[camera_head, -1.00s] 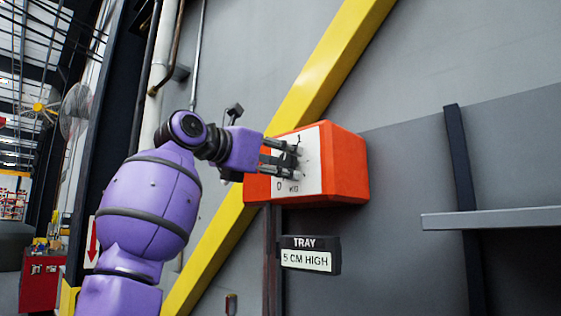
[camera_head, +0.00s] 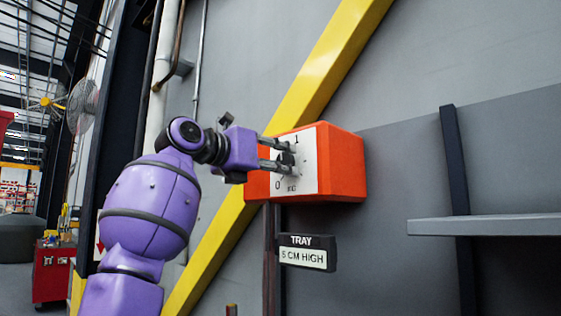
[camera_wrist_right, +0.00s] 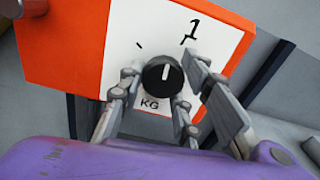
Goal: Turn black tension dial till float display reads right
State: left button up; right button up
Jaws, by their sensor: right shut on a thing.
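The black dial (camera_wrist_right: 162,76) sits on a white scale plate (camera_wrist_right: 124,38) marked 0, 1 and KG, on the front of an orange box (camera_head: 342,165). Its white pointer line points nearly straight up in the right wrist view, toward a spot left of the 1. My right gripper (camera_head: 287,157) is shut on the dial, with fingers on both sides of it. They partly hide the dial in the head view. The display (camera_head: 306,259) below the box reads "TRAY" and "5 CM HIGH". My left gripper is not in view.
A yellow diagonal beam (camera_head: 328,65) runs behind the box. A grey shelf (camera_head: 490,226) juts out at the right. A red cart (camera_head: 53,274) and a fan (camera_head: 82,104) stand far off at the left.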

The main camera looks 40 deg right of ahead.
jog(key=o, duration=1.1)
jog(key=shift+w+a+f, duration=0.1)
jog(key=shift+w, duration=0.05)
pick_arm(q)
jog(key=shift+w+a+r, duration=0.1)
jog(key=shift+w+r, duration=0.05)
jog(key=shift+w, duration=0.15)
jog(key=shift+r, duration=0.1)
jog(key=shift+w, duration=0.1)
pick_arm(e)
jog(key=shift+a, duration=0.1)
jog(key=s+a, duration=0.1)
jog(key=a, duration=1)
jog(key=shift+a, duration=0.4)
